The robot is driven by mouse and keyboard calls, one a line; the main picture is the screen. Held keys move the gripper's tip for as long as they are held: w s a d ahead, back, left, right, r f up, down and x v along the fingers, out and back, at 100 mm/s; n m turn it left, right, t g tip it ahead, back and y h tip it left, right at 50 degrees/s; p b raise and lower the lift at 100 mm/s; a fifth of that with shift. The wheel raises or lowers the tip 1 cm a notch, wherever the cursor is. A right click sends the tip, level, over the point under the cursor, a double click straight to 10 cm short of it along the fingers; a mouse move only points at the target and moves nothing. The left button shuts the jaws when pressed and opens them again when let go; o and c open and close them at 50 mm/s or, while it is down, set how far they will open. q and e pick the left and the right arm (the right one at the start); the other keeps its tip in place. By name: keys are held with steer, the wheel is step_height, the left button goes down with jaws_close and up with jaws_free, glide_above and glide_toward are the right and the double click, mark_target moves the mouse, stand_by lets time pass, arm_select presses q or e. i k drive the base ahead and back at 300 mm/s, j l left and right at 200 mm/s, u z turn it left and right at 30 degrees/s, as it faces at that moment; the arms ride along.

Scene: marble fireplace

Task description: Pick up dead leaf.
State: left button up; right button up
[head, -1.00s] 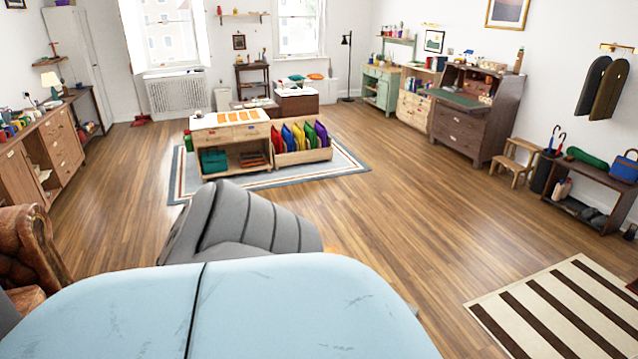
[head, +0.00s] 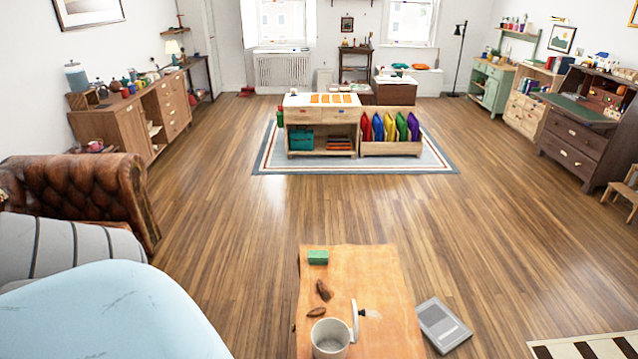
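Two small brown, curled things lie on a wooden tabletop (head: 379,275) at the bottom centre of the head view. The upper one (head: 324,291) is darker and bent. The lower one (head: 316,312) is flatter and lies just above a whitish cup-like pot (head: 329,339). Either could be a dead leaf; they are too small to tell which. Neither of my grippers is in view.
Open wooden floor (head: 230,235) stretches to a low cabinet (head: 320,115) on a rug.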

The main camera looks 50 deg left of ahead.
mark_target(316, 311)
steer(key=i+l+u, duration=0.15)
steer(key=u, duration=0.3)
steer(key=l+u, duration=0.4)
steer(key=i+l+u, duration=0.15)
steer(key=u, duration=0.3)
steer(key=l+u, duration=0.95)
steer(key=l, duration=0.2)
steer(key=i+j+u, duration=0.2)
steer(key=j, duration=0.2)
steer(key=j+u, duration=0.2)
steer(key=j, duration=0.2)
steer(key=i+j+u, duration=0.2)
steer(key=j, duration=0.2)
steer(key=i+j+u, duration=0.15)
steer(key=j, duration=0.2)
steer(key=i+j+u, duration=0.15)
steer(key=i+j, duration=0.15)
steer(key=i+j+u, duration=0.15)
steer(key=i, duration=0.25)
steer(key=i+j+u, duration=0.15)
steer(key=i+j, duration=0.15)
steer(key=i+z, duration=0.75)
steer(key=z, duration=0.2)
steer(key=i+j+z, duration=0.3)
steer(key=z, duration=0.15)
